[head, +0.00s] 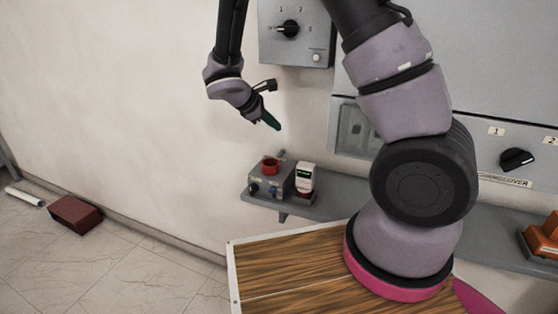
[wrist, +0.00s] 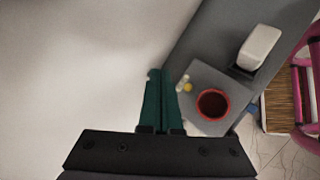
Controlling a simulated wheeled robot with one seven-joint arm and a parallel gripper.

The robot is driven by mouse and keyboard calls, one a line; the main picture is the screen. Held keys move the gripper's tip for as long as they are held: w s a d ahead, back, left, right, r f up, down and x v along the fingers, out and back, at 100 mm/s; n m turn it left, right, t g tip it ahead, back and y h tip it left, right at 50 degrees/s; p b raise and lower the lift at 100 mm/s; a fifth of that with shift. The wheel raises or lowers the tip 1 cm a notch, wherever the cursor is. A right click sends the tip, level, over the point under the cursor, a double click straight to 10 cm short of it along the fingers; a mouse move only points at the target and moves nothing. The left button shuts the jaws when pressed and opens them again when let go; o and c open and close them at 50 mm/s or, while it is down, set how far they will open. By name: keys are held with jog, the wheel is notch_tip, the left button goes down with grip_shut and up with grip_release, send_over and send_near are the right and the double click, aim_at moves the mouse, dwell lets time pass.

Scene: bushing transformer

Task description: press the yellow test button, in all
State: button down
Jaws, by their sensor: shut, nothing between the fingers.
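A small grey box (head: 264,181) sits on the wall shelf. It has a red ring-shaped collar (head: 270,166) on top, which also shows in the wrist view (wrist: 213,104). In the wrist view a small yellow button (wrist: 188,87) is on the box top, left of the red collar, beside a short whitish peg (wrist: 182,81). I cannot make out the yellow button in the head view. My gripper (head: 276,125) has dark green fingers, shut and empty, pointing down above the box, apart from it. In the wrist view the fingertips (wrist: 160,74) lie left of the button.
A white device with a dark screen (head: 306,176) stands on the shelf (head: 330,190) right of the box. A panel with a black rotary knob (head: 291,29) hangs on the wall above. A larger grey cabinet (head: 480,70) is at right. Open air surrounds my gripper.

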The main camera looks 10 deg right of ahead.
jog(key=shift+f, duration=4.35)
jog(key=shift+f, duration=0.4)
jog(key=shift+f, duration=0.4)
jog(key=shift+r, duration=0.85)
notch_tip(320, 180, up, 5)
